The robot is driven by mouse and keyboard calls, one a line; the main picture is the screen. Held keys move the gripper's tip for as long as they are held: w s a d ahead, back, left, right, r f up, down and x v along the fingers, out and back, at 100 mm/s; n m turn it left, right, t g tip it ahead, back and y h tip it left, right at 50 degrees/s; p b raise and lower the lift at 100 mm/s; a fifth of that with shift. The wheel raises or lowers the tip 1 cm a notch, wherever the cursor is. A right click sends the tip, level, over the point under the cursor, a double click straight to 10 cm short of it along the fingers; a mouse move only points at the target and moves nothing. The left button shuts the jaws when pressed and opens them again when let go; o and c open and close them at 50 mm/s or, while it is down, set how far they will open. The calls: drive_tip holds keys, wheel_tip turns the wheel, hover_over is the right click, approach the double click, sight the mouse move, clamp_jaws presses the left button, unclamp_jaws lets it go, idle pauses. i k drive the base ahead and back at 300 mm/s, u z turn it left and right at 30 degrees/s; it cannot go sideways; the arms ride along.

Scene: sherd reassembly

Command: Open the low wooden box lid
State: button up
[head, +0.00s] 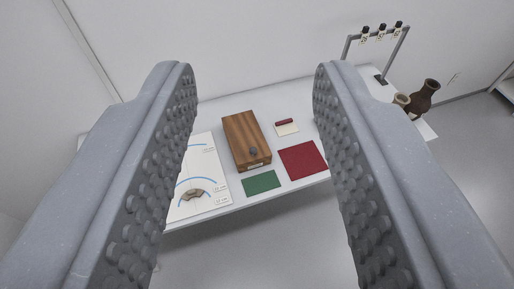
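The low wooden box (243,136) lies on the white table with its lid down. A small dark knob (253,152) sits on the lid near its front end, and a pale label (256,166) shows on the front face. My gripper (254,95) is open and empty. Its two grey studded fingers stand wide apart at the left and right of the view. The box shows in the gap between them, some distance beyond, with nothing touching it.
A white chart sheet (212,165) with blue arcs bears a brown sherd (193,194). A green mat (261,182) and a red mat (303,160) lie in front and right. A dark red item (285,122), a metal rack (379,36) and a brown vase (422,99) stand farther right.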

sight(249, 146)
drive_tip(key=i, duration=1)
drive_tip(key=u, duration=0.05)
